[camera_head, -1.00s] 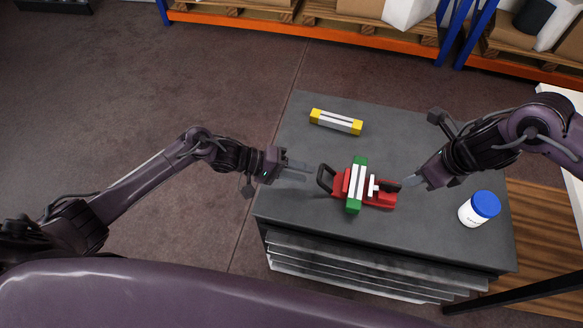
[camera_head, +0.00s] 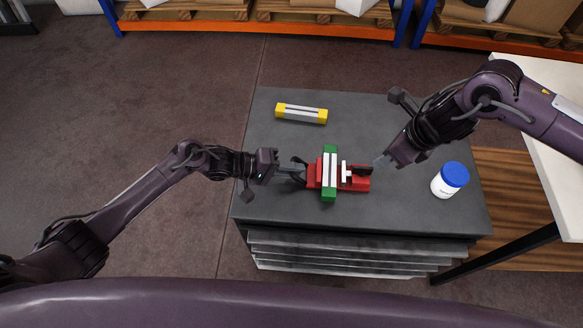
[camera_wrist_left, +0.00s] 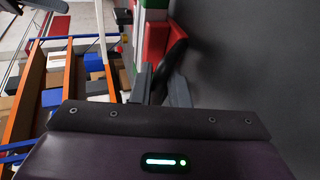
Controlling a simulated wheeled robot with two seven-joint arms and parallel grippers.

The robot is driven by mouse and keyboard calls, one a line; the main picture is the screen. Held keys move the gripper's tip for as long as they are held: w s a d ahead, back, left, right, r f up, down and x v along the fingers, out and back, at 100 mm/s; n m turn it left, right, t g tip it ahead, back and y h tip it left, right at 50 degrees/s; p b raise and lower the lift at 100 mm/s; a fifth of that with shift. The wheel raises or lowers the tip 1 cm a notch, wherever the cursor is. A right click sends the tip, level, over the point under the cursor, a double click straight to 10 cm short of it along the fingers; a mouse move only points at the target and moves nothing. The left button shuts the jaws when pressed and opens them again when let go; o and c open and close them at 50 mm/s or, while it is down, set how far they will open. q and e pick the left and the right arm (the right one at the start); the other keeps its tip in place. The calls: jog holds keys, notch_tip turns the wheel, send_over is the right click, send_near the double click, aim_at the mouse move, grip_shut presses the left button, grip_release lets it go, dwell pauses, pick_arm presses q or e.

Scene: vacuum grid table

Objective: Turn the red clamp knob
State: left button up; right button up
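The red clamp (camera_head: 356,184) lies on the dark table, with a green and white block (camera_head: 329,174) set across it. A black handle loop (camera_head: 300,161) is at its left end and a dark knob (camera_head: 361,170) at its right end. My left gripper (camera_head: 292,173) is at the handle loop. In the left wrist view the fingers (camera_wrist_left: 160,88) stand apart, with the black handle (camera_wrist_left: 174,48) reaching between them; I cannot tell whether they touch it. My right gripper (camera_head: 379,162) is just right of the knob; its finger gap is too small to tell.
A yellow and grey bar (camera_head: 301,113) lies at the back left of the table (camera_head: 270,205). A white jar with a blue lid (camera_head: 450,180) stands to the right. The front left tabletop is clear. Shelves with boxes stand behind.

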aim_at(362, 170)
jog(key=shift+c, duration=0.4)
jog(key=w+d+r+n+g+y, duration=0.1)
jog(key=w+d+r+n+g, duration=0.2)
jog(key=n, duration=0.5)
jog(key=x, duration=0.9)
jog(key=a+x, duration=0.1)
jog(key=x, duration=0.3)
jog(key=shift+w+f, duration=0.1)
jog(key=shift+w, duration=0.3)
grip_shut()
